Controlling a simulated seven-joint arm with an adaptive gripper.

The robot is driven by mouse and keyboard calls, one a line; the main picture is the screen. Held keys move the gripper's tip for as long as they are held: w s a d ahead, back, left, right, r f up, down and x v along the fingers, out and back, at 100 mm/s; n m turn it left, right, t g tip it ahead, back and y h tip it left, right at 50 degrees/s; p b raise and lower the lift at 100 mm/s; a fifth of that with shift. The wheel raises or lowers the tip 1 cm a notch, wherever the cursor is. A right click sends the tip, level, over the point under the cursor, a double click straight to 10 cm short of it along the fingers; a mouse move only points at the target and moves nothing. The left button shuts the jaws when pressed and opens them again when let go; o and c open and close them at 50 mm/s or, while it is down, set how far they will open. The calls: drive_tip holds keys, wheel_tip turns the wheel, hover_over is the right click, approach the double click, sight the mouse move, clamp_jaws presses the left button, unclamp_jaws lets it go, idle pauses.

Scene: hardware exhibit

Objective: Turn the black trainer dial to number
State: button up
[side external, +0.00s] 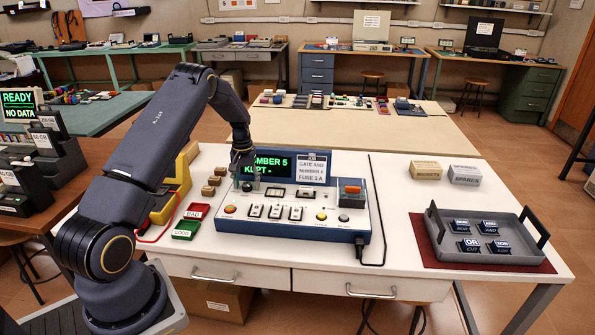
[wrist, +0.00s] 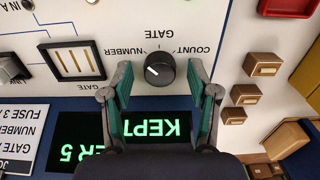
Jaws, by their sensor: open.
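The black dial (wrist: 155,71) is on the white trainer panel, with COUNT, NUMBER and GATE printed around it in the wrist view. Its short white mark slants up-left, toward the word NUMBER. My gripper (wrist: 160,68) is open, with one finger on each side of the dial and visible gaps between. The blue-and-white trainer (side external: 300,233) is on the white bench in the side view. Its green display (side external: 270,163) reads NUMBER 5 and KEPT -. My gripper (side external: 243,180) is low over the trainer's back left there and hides the dial.
Small brown blocks (side external: 211,181) stand left of the trainer. Red (side external: 198,211) and green (side external: 186,230) tags lie at its front left. A grey tray (side external: 437,230) with several blue blocks and two small boxes are at right. Bench space between trainer and tray is mostly clear, apart from a black cable.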

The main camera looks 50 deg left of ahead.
sight(247, 184)
wheel_tip(247, 184, up, 12)
idle(0.6)
